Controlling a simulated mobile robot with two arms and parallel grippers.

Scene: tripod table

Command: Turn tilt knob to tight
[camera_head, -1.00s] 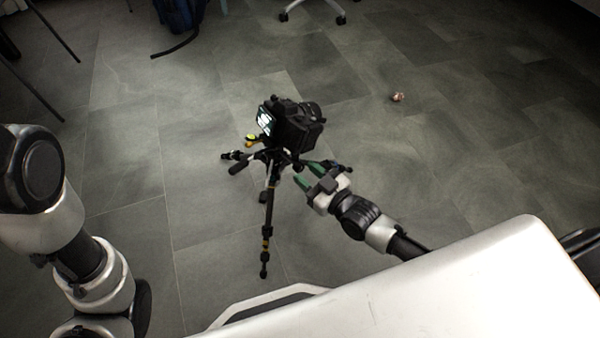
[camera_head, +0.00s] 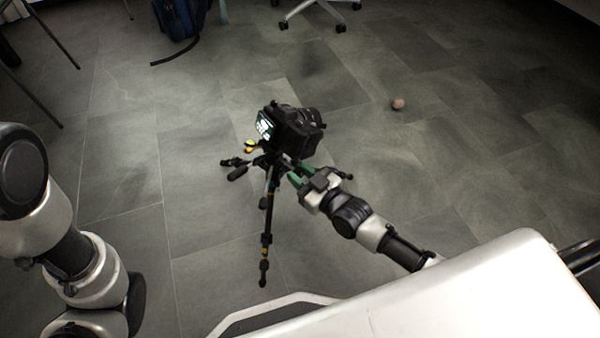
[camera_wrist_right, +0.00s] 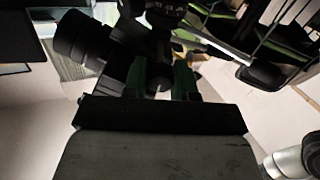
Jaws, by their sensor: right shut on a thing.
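A black camera (camera_head: 296,131) with a lit screen sits on top of the tripod (camera_head: 266,215), which stands upright on the floor. My right gripper (camera_head: 296,175) reaches in from the right to the tripod head, just below the camera. In the right wrist view its green fingers (camera_wrist_right: 161,80) are shut on a small dark knob (camera_wrist_right: 160,84), which they partly hide. I cannot read any marking on the knob. The camera lens also shows in the wrist view (camera_wrist_right: 82,40). Only my left arm's links show at the left edge; the left gripper is out of view.
A tripod handle (camera_head: 237,173) sticks out to the left of the head. A small round object (camera_head: 398,104) lies on the floor at the right. A blue bag (camera_head: 180,18) and a chair base (camera_head: 318,12) are at the back. The floor around the tripod is clear.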

